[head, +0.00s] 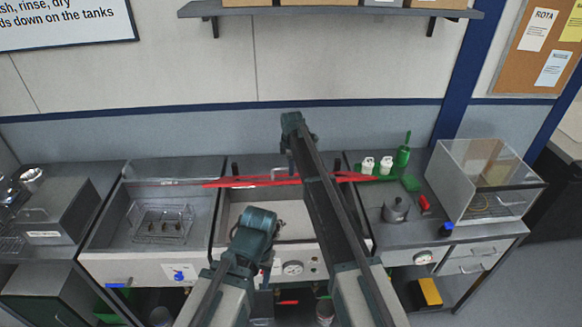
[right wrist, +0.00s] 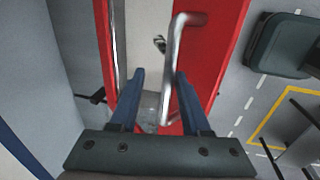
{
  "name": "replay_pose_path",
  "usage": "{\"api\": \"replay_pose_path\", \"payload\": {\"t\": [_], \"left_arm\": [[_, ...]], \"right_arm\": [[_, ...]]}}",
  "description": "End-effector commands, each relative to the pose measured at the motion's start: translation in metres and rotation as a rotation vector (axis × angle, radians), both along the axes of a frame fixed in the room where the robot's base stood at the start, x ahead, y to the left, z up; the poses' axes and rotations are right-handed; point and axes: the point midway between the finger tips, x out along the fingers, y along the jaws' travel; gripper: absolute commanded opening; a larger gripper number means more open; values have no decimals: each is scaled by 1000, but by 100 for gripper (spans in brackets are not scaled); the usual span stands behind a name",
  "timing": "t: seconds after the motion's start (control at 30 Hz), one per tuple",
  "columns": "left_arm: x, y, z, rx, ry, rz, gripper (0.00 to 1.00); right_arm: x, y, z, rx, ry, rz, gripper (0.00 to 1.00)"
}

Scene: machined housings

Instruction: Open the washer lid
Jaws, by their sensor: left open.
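The red washer lid (head: 240,182) is raised over the middle tank (head: 295,212) and shows nearly edge-on in the head view. The tank's pale inside is visible in front of it. In the right wrist view the red lid (right wrist: 212,45) carries a metal bar handle (right wrist: 173,62). My right gripper (right wrist: 160,85) has its blue fingers apart, with the handle between them, nearer the right finger; I cannot tell whether they touch. In the head view my right arm reaches over the lid and hides part of it. My left gripper (head: 258,220) is open and empty, over the tank's front part.
A left tank (head: 205,205) holds a wire basket (head: 162,222) with small parts. On the right counter stand a grey pot (head: 396,209), white bottles, a green bottle (head: 403,150) and a clear box (head: 485,180). A shelf (head: 330,12) hangs on the wall above.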

Motion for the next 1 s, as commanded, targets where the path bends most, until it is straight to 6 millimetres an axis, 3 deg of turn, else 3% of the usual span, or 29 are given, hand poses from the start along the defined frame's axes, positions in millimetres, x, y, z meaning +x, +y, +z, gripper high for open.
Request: {"api": "replay_pose_path", "payload": {"t": [0.2, 0.37, 1.0], "left_arm": [[0, 0, -1, 0, 0, 0, 50], [0, 0, -14, 0, 0, 0, 50], [-1, 0, -111, 0, 0, 0, 50]], "right_arm": [[-3, 0, -1, 0, 3, 0, 47], [-15, 0, -14, 0, 3, 0, 47], [-83, 0, -111, 0, 4, 0, 47]]}}
